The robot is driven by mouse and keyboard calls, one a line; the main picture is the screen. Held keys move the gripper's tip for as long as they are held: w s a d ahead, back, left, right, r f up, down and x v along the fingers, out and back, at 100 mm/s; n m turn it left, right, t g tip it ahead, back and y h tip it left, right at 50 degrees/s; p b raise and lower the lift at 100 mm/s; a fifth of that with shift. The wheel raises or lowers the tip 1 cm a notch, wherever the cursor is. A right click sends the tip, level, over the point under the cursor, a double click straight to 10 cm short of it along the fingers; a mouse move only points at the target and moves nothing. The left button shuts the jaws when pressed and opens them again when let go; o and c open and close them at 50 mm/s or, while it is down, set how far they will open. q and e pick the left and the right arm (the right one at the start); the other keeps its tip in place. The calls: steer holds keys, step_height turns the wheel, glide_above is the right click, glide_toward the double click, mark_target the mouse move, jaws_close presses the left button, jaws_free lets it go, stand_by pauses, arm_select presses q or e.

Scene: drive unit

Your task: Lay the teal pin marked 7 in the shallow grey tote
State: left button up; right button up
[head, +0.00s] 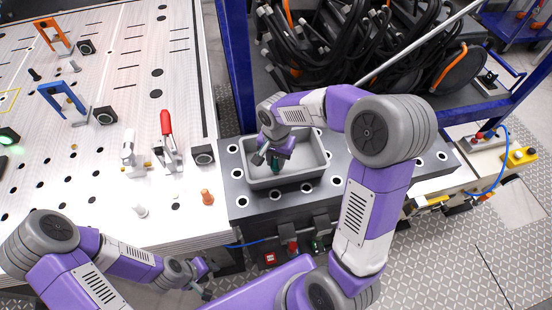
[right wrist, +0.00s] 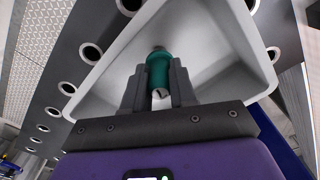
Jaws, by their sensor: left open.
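The teal pin (right wrist: 158,70) sits between the fingers of my right gripper (right wrist: 158,88), which is shut on it. In the head view the pin (head: 275,167) shows as a small teal patch below my right gripper (head: 271,156). The number on it cannot be read. The shallow grey tote (head: 264,182) stands on a dark perforated bench, and the gripper and pin are over its inside; its wall also shows in the right wrist view (right wrist: 228,50). Whether the pin touches the floor is unclear. My left gripper (head: 206,280) is open and empty, low by the table's front edge.
The white table (head: 90,190) at left holds a red-handled clamp (head: 166,125), an orange pin (head: 207,197), a white pin (head: 140,210) and orange and blue brackets. A blue rack (head: 237,70) with black cables stands behind the tote. Dark bench (head: 240,207) surrounds the tote.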

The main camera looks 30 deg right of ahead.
steer(key=o, duration=0.4)
steer(key=shift+r, duration=0.2)
step_height(320, 180, up, 12)
steer(key=p, duration=0.1)
stand_by(0.6)
